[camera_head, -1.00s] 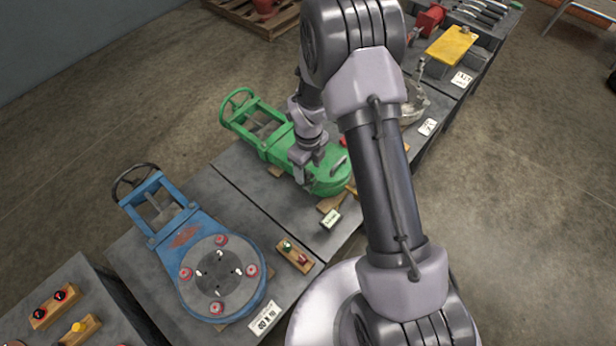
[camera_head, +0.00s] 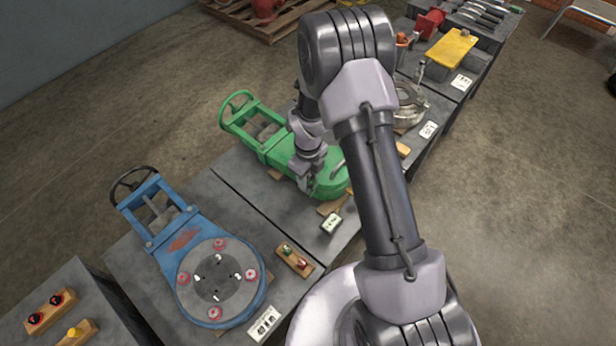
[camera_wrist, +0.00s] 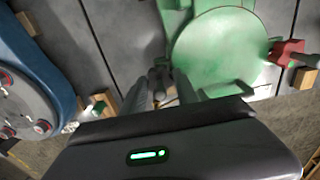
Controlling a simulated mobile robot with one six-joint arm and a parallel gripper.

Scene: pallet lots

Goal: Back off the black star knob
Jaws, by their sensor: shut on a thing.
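The green valve-like body (camera_head: 325,188) lies on a dark grey table, its round end towards me and its green handwheel (camera_head: 237,108) at the far left. My gripper (camera_head: 306,186) points down at the left side of the round end. In the wrist view my gripper (camera_wrist: 163,92) has its two fingers close together beside the green disc (camera_wrist: 218,48). A small dark piece, apparently the black star knob (camera_wrist: 158,77), shows between the fingertips. The fingers are shut on it and hide most of it, so its shape is unclear.
A blue valve body (camera_head: 185,235) with a grey disc and red knobs stands on the near-left table. A wooden block (camera_head: 294,262) with small knobs and a white label (camera_head: 264,324) lie beside it. A yellow plate (camera_head: 451,47) is at the far right. The floor is open on both sides.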

